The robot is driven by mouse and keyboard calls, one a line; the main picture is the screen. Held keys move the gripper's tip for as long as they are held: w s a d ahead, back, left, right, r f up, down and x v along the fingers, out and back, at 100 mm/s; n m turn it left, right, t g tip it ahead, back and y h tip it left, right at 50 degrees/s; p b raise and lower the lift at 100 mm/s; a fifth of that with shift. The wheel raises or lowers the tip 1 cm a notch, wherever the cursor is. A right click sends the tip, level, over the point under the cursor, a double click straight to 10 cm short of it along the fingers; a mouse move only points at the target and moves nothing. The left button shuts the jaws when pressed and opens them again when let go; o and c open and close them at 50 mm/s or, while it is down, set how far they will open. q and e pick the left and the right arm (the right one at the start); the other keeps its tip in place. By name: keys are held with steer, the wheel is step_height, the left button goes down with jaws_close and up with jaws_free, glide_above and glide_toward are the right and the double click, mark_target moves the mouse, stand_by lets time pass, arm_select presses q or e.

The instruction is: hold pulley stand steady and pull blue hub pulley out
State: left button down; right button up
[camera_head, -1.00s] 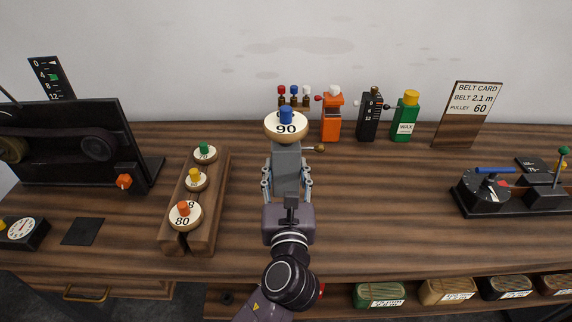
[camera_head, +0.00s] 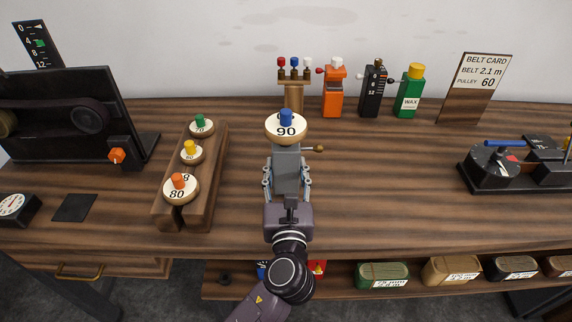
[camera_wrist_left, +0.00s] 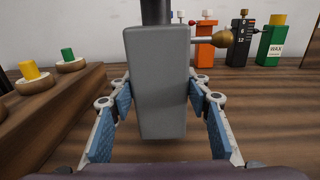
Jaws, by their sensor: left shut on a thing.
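The blue hub pulley (camera_head: 286,128), a pale disc marked 90 with a blue hub, sits on top of the grey pulley stand (camera_head: 287,160). The stand is a grey block with a brass-tipped lever at its right. My left gripper (camera_head: 287,184) is shut on the block, below the pulley. In the left wrist view, the grey stand (camera_wrist_left: 157,85) fills the space between the blue finger pads, with a dark post rising from its top. The pulley is out of that view. Whether the stand's foot touches the table cannot be told. My right gripper is not in view.
A wooden rack (camera_head: 164,218) with green, yellow and orange hub pulleys stands left. Behind are a post with small coloured knobs (camera_head: 294,88), an orange device (camera_head: 333,98), a black one (camera_head: 373,95), and a green wax bottle (camera_head: 409,97). Table right of the stand is clear.

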arm_select(q)
steer(key=shift+f+b, duration=0.3)
steer(key=shift+f, duration=0.25)
steer(key=shift+f, duration=0.55)
stand_by(0.6)
stand_by(0.8)
steer(key=shift+f, duration=0.1)
